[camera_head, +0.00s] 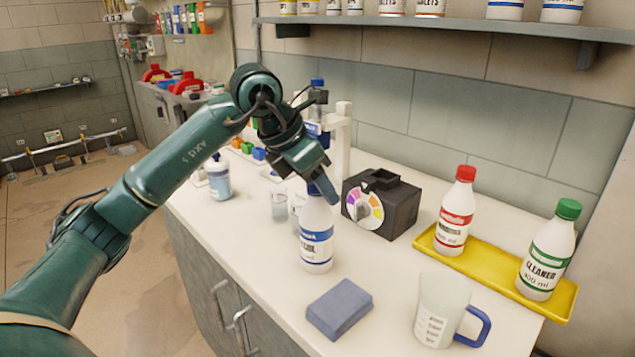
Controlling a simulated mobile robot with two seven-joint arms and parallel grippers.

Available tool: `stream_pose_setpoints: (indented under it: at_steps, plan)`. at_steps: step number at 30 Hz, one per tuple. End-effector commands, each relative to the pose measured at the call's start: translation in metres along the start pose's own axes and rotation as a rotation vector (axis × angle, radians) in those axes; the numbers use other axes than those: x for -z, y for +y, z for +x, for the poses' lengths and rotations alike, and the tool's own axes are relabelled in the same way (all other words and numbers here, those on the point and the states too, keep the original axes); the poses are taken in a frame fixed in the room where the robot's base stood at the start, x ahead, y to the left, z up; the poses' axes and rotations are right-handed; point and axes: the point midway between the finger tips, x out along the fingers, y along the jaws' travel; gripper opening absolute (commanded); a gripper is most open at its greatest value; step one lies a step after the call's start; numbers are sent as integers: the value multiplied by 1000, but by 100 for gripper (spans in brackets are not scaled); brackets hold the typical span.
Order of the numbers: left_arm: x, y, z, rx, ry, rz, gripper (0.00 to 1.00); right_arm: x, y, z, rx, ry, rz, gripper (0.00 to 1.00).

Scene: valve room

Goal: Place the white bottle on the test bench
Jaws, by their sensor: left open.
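A white bottle with a blue label (316,240) stands upright on the white worktop of the bench (262,290), near the middle of the view. My left gripper (322,186) comes in from the left and is right at the top of this bottle. Its jaws are open. The gripper hides the bottle's cap, and I cannot tell whether a finger touches it. My right gripper is not in view.
A black box with a coloured dial (382,203) stands right of the bottle. A grey-blue block (340,308) and a measuring jug (436,310) are in front. A yellow tray (480,262) holds a red-capped bottle (456,212) and a green-capped cleaner bottle (548,252). Small beakers (279,206) stand behind.

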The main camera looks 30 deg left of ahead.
Motion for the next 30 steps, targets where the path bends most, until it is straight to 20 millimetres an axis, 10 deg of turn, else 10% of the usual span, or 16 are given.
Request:
stream_pose_setpoints:
  at_steps: [8, 21, 30]
  plan:
    - [-2, 0, -12, -1, -4, 0, 50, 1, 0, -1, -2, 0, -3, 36]
    - [-2, 0, -100, -2, -3, 0, 50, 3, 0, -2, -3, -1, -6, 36]
    - [-1, 0, -122, 0, 0, 0, 50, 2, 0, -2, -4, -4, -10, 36]
